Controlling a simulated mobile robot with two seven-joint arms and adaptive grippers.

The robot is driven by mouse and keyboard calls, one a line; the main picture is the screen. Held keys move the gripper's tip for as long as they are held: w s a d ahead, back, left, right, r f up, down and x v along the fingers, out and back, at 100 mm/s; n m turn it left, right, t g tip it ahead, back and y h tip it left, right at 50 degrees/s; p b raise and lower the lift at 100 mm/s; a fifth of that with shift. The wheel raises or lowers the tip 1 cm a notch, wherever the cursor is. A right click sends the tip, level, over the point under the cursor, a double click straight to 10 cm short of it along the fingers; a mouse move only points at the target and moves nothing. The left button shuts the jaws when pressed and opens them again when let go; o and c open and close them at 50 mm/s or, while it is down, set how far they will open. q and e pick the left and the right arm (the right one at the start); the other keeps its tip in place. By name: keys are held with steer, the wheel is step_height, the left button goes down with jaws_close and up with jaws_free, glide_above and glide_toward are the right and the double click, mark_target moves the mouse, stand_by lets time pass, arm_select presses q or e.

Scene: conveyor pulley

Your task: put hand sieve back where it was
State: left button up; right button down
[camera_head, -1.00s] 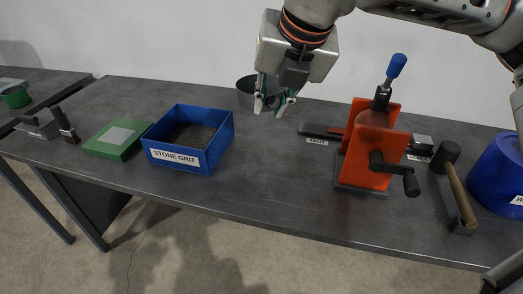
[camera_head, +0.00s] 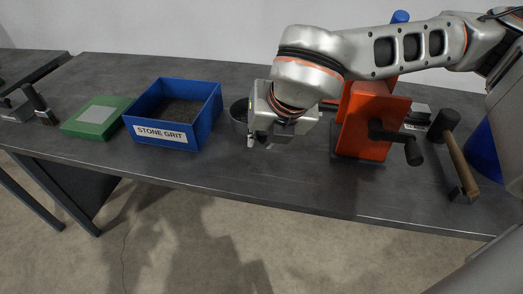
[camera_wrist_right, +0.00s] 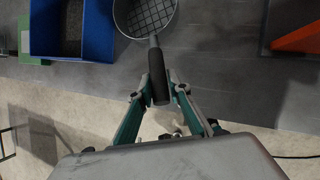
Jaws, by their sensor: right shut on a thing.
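The hand sieve (camera_wrist_right: 147,14), a round grey bowl with a wire mesh and a dark handle, shows at the top of the right wrist view. My right gripper (camera_wrist_right: 158,82) is shut on its handle. In the head view the sieve (camera_head: 239,112) is partly hidden behind the right gripper (camera_head: 259,142). It is just right of the blue stone grit box, near the table's front half. Whether its bowl touches the table is unclear. My left gripper is not in view.
The blue box (camera_head: 160,135) labelled STONE GRIT stands left of the sieve, with a green block (camera_head: 97,117) beyond it. Right of the gripper are the orange crank device (camera_head: 372,125) and a mallet (camera_head: 455,160). Bare tabletop (camera_head: 235,175) lies in front.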

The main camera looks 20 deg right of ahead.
step_height(320, 180, down, 4)
steer(key=shift+f+b, duration=0.1)
steer(key=shift+b, duration=0.25)
steer(key=c, duration=1.9)
jaws_free()
